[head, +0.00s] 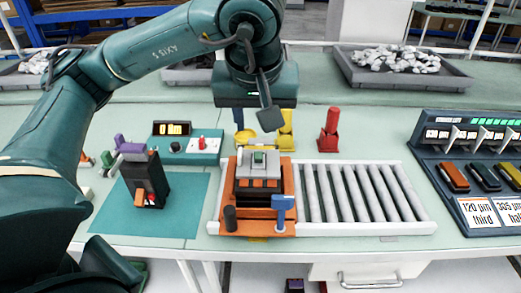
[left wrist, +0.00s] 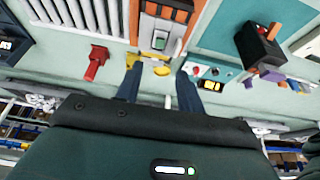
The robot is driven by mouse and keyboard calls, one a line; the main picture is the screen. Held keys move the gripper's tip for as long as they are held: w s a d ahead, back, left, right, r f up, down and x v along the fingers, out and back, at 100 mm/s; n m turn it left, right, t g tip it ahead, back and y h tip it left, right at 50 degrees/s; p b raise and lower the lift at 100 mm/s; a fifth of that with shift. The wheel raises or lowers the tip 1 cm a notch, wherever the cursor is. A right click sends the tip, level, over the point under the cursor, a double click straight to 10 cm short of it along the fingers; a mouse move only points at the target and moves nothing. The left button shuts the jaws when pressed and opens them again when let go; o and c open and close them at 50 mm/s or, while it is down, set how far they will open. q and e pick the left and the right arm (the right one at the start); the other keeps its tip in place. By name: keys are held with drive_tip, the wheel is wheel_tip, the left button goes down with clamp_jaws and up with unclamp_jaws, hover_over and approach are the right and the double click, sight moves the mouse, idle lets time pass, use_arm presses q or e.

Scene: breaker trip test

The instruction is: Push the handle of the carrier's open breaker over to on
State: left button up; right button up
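The orange carrier (head: 228,188) sits at the left end of the roller conveyor. It holds a grey breaker block (head: 258,168) with a small green-edged part (head: 259,158) on top; the breaker also shows in the left wrist view (left wrist: 160,38). I cannot tell which way its handle lies. My left gripper (head: 267,118) hangs above and behind the carrier, apart from it. In the left wrist view its two fingers (left wrist: 158,86) are spread with nothing held between them. My right gripper is not in view.
A dark breaker (head: 154,178) with orange and purple parts stands on the teal mat (head: 185,220) at left. Yellow (head: 287,132) and red (head: 329,132) posts stand behind the conveyor (head: 372,192). A blue post (head: 284,208) rises at the carrier's front. A display rack (head: 470,160) stands at right.

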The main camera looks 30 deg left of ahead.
sight(258, 153)
use_arm(q)
drive_tip(key=b+x, duration=0.2)
drive_tip(key=x, duration=0.8)
drive_tip(key=shift+w+f, duration=0.1)
drive_tip(key=shift+f, duration=0.2)
clamp_jaws()
